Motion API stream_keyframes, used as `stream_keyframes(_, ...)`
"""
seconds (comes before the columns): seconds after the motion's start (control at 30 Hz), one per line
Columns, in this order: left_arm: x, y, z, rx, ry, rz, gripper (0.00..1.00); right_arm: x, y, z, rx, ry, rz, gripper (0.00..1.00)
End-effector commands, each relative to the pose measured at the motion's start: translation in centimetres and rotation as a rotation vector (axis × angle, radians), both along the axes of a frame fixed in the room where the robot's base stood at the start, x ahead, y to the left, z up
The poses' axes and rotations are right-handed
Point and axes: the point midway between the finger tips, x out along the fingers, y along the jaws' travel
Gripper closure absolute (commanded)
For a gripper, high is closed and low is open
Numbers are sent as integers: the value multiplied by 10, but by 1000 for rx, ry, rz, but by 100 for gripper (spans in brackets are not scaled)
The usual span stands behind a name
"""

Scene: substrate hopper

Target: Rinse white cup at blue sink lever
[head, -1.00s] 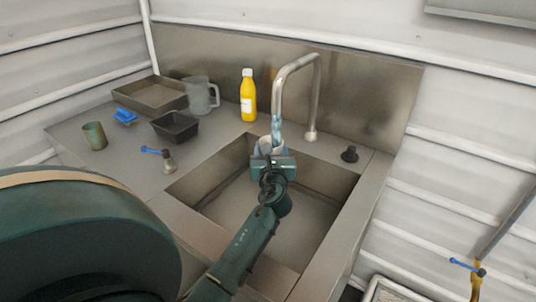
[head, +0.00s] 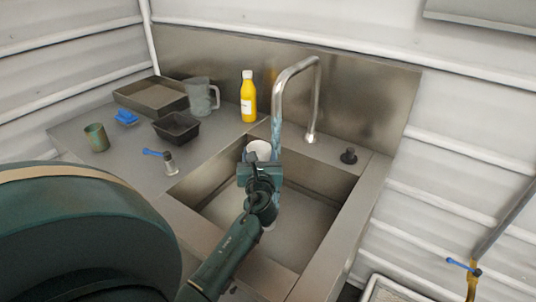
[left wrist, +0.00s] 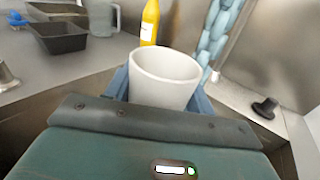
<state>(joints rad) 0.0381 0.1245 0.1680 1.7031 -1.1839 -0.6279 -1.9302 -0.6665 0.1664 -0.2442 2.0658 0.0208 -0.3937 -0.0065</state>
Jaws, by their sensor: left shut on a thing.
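The white cup (head: 259,148) is upright in my left gripper (head: 258,162), over the sink basin (head: 318,200). In the left wrist view the cup (left wrist: 165,80) sits between the blue-grey fingers; its inside bottom is hidden. Blue water (head: 277,150) runs from the curved faucet (head: 296,70) down into the basin, just right of the cup and apart from it. The blue sink lever (head: 153,153) is on a metal post on the counter left of the basin. My right gripper is not in view.
A yellow bottle (head: 248,98), clear pitcher (head: 200,97), dark bin (head: 176,127), metal tray (head: 150,95), blue sponge (head: 125,117) and green cup (head: 96,137) stand on the counter. A black knob (head: 349,156) is right of the basin. Another blue-handled valve (head: 463,265) is at lower right.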

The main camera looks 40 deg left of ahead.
Motion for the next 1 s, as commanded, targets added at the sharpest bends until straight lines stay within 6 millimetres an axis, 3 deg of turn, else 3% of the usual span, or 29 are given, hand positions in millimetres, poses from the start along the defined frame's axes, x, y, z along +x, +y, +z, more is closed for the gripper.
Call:
stream_keyframes(0.53,-43,5,1,1,1,0,69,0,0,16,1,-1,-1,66)
stream_keyframes(1.0,-47,5,0,1,-1,0,69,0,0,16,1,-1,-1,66)
